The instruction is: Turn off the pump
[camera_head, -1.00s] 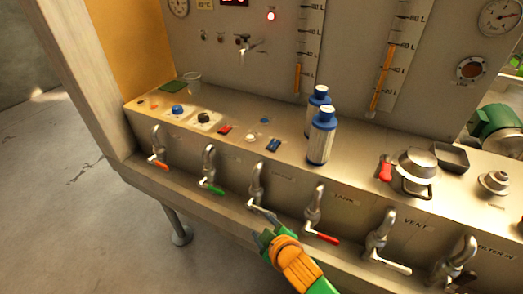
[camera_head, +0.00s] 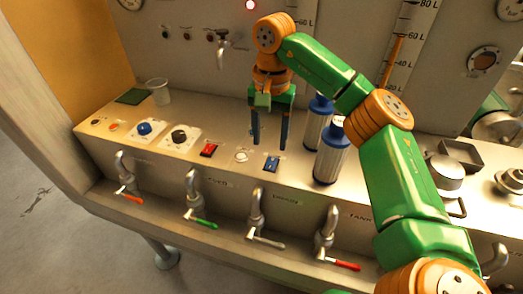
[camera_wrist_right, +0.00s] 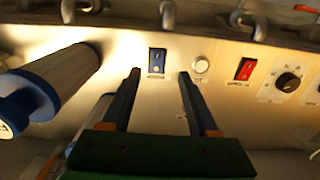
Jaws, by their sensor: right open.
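A blue rocker switch (camera_head: 272,163) is set in the metal panel top, and a red rocker switch (camera_head: 208,150) lies to its left. I cannot read which label names the pump. My right gripper (camera_head: 270,142) points down over the panel just behind the blue switch, open and empty. In the right wrist view the blue switch (camera_wrist_right: 157,62) shows between and just beyond the two fingertips (camera_wrist_right: 160,74); contact is not visible. The red switch (camera_wrist_right: 245,69) is off to the right there. My left gripper is not in view.
A white round button (camera_head: 241,156) sits between the switches. A black knob (camera_head: 180,136) and a blue knob (camera_head: 145,128) are farther left. Two blue-capped bottles (camera_head: 331,158) stand close right of the gripper. Several taps with coloured levers line the front. A red lamp (camera_head: 250,5) glows.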

